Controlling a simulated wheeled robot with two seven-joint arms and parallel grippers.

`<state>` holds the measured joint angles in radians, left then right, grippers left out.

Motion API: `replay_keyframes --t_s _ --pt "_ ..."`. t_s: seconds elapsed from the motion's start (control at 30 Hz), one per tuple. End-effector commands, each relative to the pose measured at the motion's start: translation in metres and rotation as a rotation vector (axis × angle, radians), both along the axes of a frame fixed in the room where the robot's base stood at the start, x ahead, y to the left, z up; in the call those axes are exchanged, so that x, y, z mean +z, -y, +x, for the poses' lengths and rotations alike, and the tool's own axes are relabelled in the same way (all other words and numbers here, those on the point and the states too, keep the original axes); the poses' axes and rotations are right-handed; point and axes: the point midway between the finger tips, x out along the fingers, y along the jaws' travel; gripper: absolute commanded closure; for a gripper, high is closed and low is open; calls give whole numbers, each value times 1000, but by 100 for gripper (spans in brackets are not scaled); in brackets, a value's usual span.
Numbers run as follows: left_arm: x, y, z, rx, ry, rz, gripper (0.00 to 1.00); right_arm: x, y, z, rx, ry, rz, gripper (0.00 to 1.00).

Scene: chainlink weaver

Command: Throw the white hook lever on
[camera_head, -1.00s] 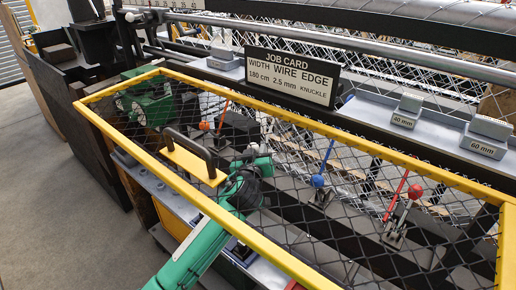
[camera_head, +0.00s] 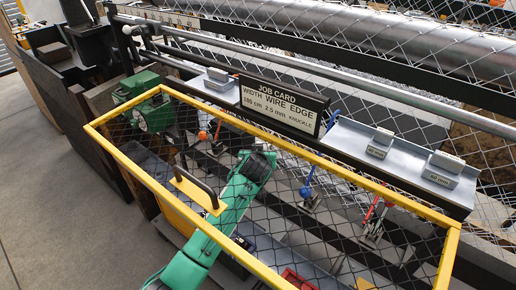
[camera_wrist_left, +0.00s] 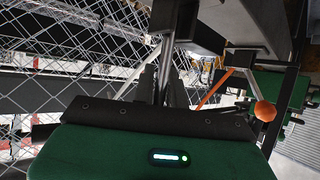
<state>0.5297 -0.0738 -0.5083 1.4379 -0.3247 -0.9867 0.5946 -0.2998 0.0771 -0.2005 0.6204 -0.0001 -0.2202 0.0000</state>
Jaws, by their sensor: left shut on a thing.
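My left gripper (camera_head: 268,154) reaches in among the levers, between the orange-knobbed lever and the blue-knobbed lever. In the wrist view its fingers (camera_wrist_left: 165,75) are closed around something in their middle. A slanted white bar (camera_wrist_left: 140,68) shows just beside the fingers, so the held thing appears to be the white hook lever. Its knob and lower part are hidden by the gripper. The orange knob (camera_head: 202,135) is to the left in the head view and close on the right in the wrist view (camera_wrist_left: 265,111). My right gripper is not in view.
A yellow-framed mesh guard (camera_head: 150,186) with a dark handle (camera_head: 195,184) surrounds the lever area. The blue knob (camera_head: 305,191) and a red lever (camera_head: 374,210) stand to the right. The job card (camera_head: 283,107) and grey blocks (camera_head: 442,168) sit behind.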

Motion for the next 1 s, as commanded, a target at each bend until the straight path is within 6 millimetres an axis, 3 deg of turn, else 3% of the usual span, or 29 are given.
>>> replay_keyframes --t_s 0.03,0.63,0.67,0.77,1.0 --pt "14 0 4 1 9 3 100 6 0 0 0 0 0 64" --pt "11 1 7 1 -18 28 100 10 4 0 1 0 -4 64" --pt "11 1 7 1 -18 27 82 10 4 0 1 0 -4 64" --pt "10 1 6 1 -20 28 63 10 5 0 1 0 -5 64" --pt "5 1 5 0 -29 29 62 9 5 0 1 0 -5 64"
